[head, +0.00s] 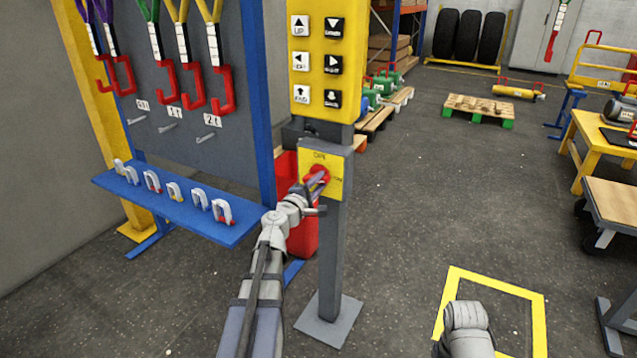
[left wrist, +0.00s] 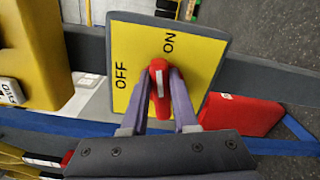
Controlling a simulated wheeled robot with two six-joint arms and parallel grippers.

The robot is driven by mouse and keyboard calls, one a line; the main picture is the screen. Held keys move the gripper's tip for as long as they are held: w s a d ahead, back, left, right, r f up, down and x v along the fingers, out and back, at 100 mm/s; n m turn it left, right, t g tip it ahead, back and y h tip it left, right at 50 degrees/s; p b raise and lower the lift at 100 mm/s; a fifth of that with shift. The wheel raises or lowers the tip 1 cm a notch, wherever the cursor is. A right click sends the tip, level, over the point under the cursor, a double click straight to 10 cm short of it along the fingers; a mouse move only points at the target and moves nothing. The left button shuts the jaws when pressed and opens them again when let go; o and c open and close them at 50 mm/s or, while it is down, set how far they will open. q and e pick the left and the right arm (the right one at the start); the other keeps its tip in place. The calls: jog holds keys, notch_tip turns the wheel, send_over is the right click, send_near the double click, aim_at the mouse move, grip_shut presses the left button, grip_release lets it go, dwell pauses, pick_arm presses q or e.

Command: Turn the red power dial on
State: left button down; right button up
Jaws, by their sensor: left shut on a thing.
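The red power dial (head: 317,176) sits on a yellow panel (head: 335,163) on the grey post. In the left wrist view the red dial (left wrist: 159,82) carries a white stripe, and the panel (left wrist: 205,60) reads OFF to the dial's left and ON above it, slightly right. The dial's handle lies nearly upright in that view; I cannot tell its exact setting. My left gripper (head: 316,184) is shut on the dial, with one finger on each side. My right gripper is not in view; only a grey part of my right arm shows low in the head view.
A yellow button box (head: 317,92) is above the panel on the same post (head: 333,255). A blue shelf (head: 150,203) with several shackles and hanging slings stands left. A red bin (head: 303,235) is behind the post. Open floor with a yellow square (head: 538,310) lies right.

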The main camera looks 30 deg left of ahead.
pick_arm(q)
jog(key=shift+d+f+m, duration=0.1)
jog(key=shift+f+m, duration=0.1)
jog(key=shift+m, duration=0.5)
jog(key=shift+f+m, duration=0.15)
jog(key=shift+m, duration=0.55)
jog(key=c, duration=0.7)
grip_release()
jog(key=shift+s, duration=0.1)
jog(key=s, duration=0.7)
jog(key=shift+s, duration=0.3)
